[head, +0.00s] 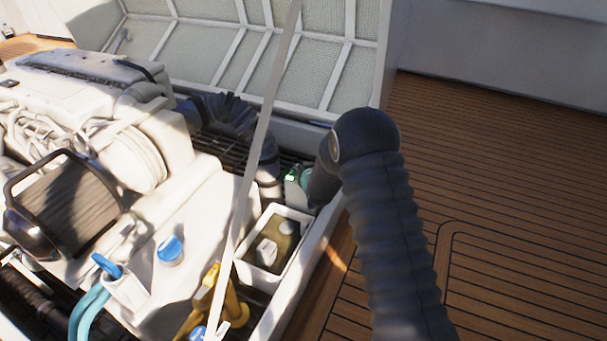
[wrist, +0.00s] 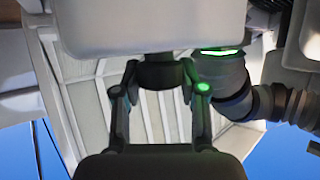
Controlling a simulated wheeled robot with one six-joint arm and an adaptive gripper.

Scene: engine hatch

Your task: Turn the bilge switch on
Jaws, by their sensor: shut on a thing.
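In the wrist view a dark round knob-like piece (wrist: 162,72) sticks out from a white, round-cornered box (wrist: 150,25); it looks like the bilge switch. My gripper (wrist: 160,70) has its two fingers closed on the sides of this piece. The switch's position or any marking on it cannot be made out. In the head view my dark arm reaches down into the engine hatch at its right side. There a small green glow shows beside the arm. The gripper and the switch are hidden in that view.
The hatch holds a white engine (head: 85,85), a ribbed grey hose (head: 225,115), an open white box (head: 243,270), blue caps (head: 170,250) and yellow piping (head: 205,290). A pale strut (head: 262,125) crosses the opening. Wooden deck (head: 510,180) lies clear at the right.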

